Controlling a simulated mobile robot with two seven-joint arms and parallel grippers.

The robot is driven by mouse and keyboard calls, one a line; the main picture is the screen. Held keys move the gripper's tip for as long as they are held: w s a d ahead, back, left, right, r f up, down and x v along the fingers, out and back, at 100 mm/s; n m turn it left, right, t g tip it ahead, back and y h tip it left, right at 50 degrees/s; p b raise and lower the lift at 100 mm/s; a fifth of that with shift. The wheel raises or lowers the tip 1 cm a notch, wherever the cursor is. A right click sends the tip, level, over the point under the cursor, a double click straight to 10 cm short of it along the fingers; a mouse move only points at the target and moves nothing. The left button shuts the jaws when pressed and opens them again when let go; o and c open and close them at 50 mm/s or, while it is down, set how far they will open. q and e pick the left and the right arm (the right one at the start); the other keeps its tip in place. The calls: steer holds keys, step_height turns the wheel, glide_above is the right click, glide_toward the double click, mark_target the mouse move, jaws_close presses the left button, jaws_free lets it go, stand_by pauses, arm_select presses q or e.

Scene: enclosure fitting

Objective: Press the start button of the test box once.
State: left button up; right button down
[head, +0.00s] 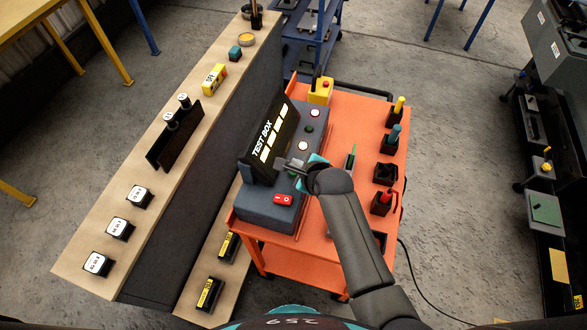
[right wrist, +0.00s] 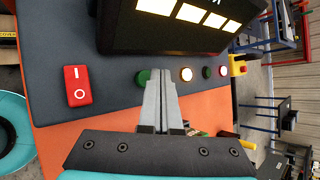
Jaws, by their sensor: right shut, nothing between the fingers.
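The test box (head: 262,208) is a grey-blue case on the orange cart, with a black display (head: 270,135) showing lit panels. In the right wrist view its top (right wrist: 55,45) carries a red rocker switch (right wrist: 77,86), a green button (right wrist: 143,76), a lit pale lamp (right wrist: 186,74) and further small round controls beyond. No label shows which one is the start button. My right gripper (head: 284,163) is shut and empty over the box; in its wrist view the fingertips (right wrist: 160,84) are beside the green button and partly cover it. I cannot tell if they touch. My left gripper is out of view.
The orange cart (head: 348,130) holds a yellow box with a red button (head: 321,88) and several dark holders with tools along its right side. A wooden bench (head: 95,225) with small parts stands left. Open floor (head: 455,140) lies right of the cart.

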steer(key=shift+f, duration=0.1)
stand_by(0.7)
steer(key=shift+f, duration=0.35)
